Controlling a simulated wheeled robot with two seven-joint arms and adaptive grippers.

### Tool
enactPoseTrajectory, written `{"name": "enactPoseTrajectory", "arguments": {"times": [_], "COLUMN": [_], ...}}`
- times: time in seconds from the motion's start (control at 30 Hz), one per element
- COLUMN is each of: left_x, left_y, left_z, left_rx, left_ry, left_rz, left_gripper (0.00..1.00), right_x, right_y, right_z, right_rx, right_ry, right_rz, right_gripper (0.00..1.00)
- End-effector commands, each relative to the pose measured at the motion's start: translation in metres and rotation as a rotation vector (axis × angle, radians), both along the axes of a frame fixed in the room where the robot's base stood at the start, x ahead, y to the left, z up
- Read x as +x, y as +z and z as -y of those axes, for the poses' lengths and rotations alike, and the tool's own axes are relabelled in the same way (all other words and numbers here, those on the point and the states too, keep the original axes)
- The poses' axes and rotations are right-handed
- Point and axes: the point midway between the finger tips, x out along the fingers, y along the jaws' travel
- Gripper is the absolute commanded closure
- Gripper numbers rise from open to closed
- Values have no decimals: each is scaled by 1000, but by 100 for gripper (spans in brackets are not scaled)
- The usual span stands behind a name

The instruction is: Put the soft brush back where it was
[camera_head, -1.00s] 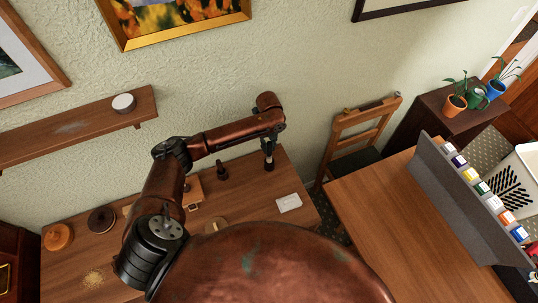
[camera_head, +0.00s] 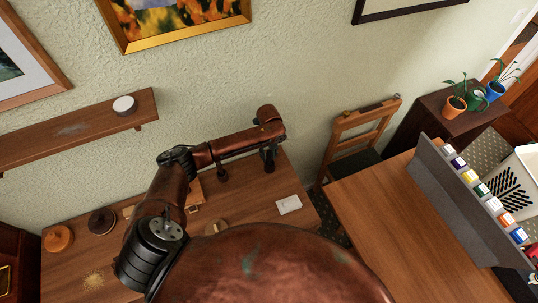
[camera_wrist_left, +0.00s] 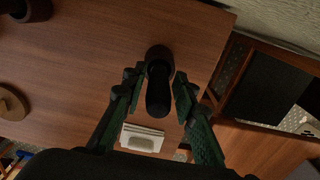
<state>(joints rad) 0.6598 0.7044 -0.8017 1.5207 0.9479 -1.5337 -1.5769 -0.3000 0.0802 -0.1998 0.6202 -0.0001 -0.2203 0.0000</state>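My left gripper (camera_head: 269,163) points down over the far right part of the wooden table, near the wall. In the left wrist view its two fingertips (camera_wrist_left: 160,78) stand on either side of a dark upright object with a rounded body, which I take to be the soft brush (camera_wrist_left: 158,93). Its wider round end (camera_wrist_left: 158,53) shows beyond the fingertips. Whether the fingers press on it is too dark to tell. In the head view the gripper and arm mostly hide it. My right gripper is in neither view.
A chair (camera_head: 352,150) stands right of the table.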

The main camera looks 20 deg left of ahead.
Motion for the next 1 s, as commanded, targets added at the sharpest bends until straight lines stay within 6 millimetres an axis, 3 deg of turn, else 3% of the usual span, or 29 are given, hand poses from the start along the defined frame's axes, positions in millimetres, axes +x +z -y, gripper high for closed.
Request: {"name": "enactPoseTrajectory", "arguments": {"times": [0.47, 1.0], "left_x": [1, 0], "left_y": [8, 107], "left_z": [0, 0], "left_rx": [-1, -1], "left_ry": [0, -1], "left_rz": [2, 2], "left_gripper": [66, 66], "right_x": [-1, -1], "right_y": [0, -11], "right_z": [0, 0], "right_rx": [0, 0], "right_ry": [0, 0], "right_rz": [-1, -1], "right_gripper": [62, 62]}}
